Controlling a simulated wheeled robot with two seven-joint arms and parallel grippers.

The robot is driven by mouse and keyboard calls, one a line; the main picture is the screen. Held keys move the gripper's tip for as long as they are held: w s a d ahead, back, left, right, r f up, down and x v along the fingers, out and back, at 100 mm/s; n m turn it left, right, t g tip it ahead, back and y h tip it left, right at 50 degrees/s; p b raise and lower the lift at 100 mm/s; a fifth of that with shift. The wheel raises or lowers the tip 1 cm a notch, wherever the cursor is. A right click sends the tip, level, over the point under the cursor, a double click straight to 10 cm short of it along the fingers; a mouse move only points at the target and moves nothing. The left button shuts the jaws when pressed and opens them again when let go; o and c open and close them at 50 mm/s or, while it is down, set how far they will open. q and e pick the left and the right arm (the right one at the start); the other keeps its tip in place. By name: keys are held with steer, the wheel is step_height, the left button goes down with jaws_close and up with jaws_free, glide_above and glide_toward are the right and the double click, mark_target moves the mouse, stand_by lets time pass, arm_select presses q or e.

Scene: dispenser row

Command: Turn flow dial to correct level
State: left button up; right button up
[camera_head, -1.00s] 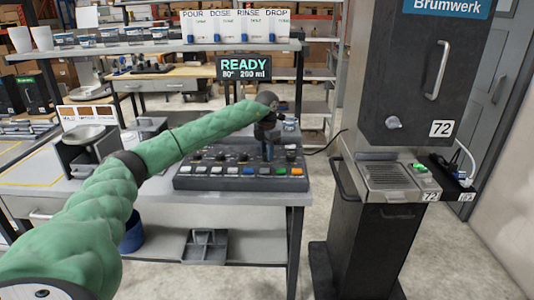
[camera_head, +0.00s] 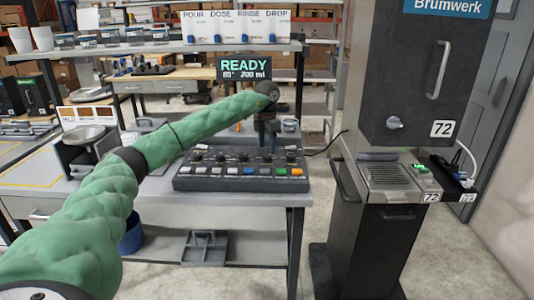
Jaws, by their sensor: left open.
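A dark control panel (camera_head: 240,184) lies on the workbench with a row of black dials along its back and a row of coloured buttons in front. One dial (camera_head: 196,156) sits at the left end of the row and another (camera_head: 291,155) near the right end. The display (camera_head: 244,67) above the bench reads READY, with 80° and a small ml figure that is hard to read. My left gripper (camera_head: 268,149) points down over the right part of the dial row. It is open; the dial below it is partly hidden. My right gripper is not in view.
A tall dark dispenser (camera_head: 415,75) marked 72 stands at the right, with a drip tray (camera_head: 388,174). Cards reading POUR, DOSE, RINSE and DROP (camera_head: 236,25) stand on the shelf behind. A scale (camera_head: 84,138) is at the left of the bench.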

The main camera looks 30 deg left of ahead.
mark_target(267, 155)
arm_select(q)
step_height(267, 155, up, 4)
steer(key=shift+r+b, duration=0.1)
steer(key=shift+b, duration=0.2)
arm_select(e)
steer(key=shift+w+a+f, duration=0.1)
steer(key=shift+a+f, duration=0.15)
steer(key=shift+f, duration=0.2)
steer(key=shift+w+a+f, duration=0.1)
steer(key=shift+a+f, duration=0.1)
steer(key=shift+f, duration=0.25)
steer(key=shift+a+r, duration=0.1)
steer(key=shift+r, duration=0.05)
